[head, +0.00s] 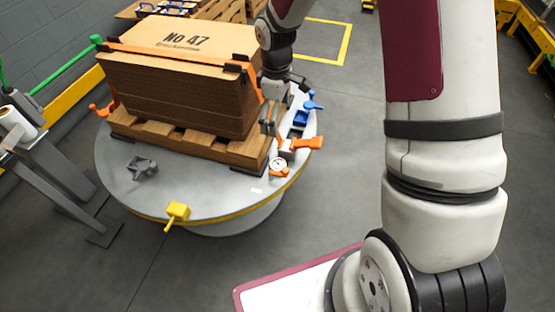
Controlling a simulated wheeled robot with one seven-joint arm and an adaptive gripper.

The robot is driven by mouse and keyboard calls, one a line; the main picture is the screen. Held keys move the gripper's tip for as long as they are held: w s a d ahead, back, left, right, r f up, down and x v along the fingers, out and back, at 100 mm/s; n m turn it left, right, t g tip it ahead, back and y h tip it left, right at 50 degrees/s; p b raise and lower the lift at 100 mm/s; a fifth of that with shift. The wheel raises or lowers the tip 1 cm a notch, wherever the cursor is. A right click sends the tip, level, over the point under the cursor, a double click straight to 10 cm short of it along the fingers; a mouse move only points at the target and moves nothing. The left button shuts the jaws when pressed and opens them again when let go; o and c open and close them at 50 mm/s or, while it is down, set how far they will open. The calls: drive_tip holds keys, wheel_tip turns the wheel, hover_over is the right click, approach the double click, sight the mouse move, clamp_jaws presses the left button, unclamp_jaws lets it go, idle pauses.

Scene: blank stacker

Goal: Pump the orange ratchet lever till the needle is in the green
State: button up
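An orange ratchet lever (307,143) sticks out to the right near the right edge of the round turntable (215,200). A small round gauge (279,164) with a white face and orange mount sits just below and left of it. The needle and any green band are too small to read. My gripper (268,121) points down beside the right end of the cardboard stack, above and left of the lever. It looks apart from the lever. Its fingers are small and partly overlap the stack and strap parts, so I cannot tell whether they are open or hold anything.
A cardboard stack (180,85) marked "No 47" sits on a wooden pallet (190,142), with an orange strap (175,52) across it. Blue handles (314,101) lie close right of my gripper. A yellow handle (177,212) is at the front rim.

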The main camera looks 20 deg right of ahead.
drive_tip(key=f+b, duration=0.8)
drive_tip(key=f, duration=0.3)
drive_tip(key=shift+a+f, duration=0.15)
drive_tip(key=shift+a, duration=0.05)
idle(0.6)
